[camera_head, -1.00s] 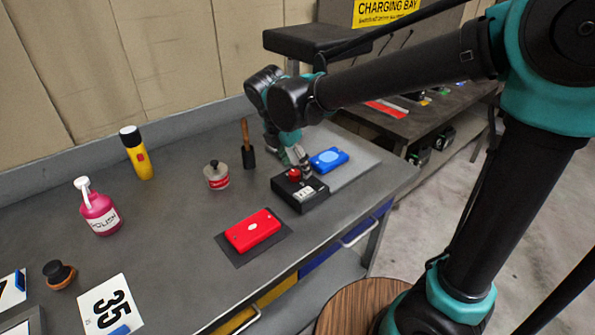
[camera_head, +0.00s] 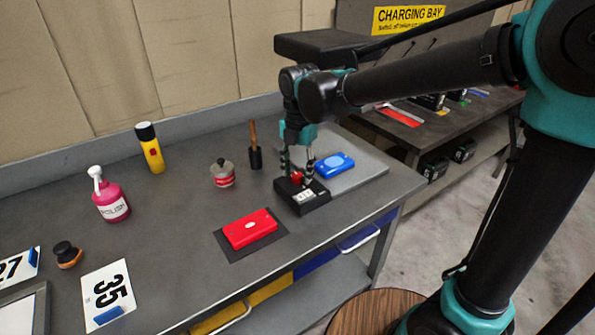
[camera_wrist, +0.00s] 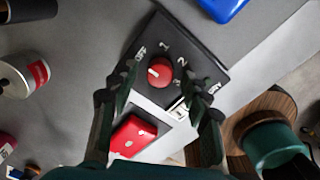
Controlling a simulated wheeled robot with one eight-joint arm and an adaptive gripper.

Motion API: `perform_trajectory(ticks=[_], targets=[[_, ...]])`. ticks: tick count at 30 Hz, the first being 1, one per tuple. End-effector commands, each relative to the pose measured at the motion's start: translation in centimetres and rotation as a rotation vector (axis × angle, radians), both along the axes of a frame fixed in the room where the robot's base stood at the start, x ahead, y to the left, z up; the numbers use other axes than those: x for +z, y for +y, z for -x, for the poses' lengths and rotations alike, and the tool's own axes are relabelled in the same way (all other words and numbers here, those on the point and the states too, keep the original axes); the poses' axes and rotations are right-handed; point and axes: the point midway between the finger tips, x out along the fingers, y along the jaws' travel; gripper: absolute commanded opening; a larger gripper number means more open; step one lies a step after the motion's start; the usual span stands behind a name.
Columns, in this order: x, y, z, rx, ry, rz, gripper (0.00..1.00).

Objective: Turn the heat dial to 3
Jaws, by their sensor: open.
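The heat dial is a red round knob (camera_wrist: 160,72) on top of a black control box (camera_head: 314,202). In the wrist view the labels OFF, 1 and 2 run around it; a further label at the right is too blurred to read. A white mark on the knob points left, towards OFF. My gripper (camera_wrist: 158,88) is open above the box, pointing down, with one finger on each side of the knob; contact is not clear. In the head view my gripper (camera_head: 297,165) partly hides the knob.
A blue case (camera_head: 335,165) on a grey mat lies just behind the box. A red case (camera_head: 250,229) lies in front. A red-labelled tin (camera_head: 222,174) and a wooden-handled brush (camera_head: 255,148) stand to the left. The bench is clear between them.

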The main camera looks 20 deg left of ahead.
Motion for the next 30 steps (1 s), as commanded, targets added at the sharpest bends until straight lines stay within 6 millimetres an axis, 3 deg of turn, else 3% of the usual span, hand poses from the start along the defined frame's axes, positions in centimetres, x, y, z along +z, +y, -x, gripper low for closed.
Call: perform_trajectory(ticks=[9, 21, 30], targets=[[-0.25, 0.01, -0.01, 0.0, 0.0, 0.0, 0.46], [-0.24, 0.01, -0.01, 0.0, 0.0, 0.0, 0.0], [-0.24, 0.02, 0.0, -0.039, 0.0, 0.0, 0.0]])
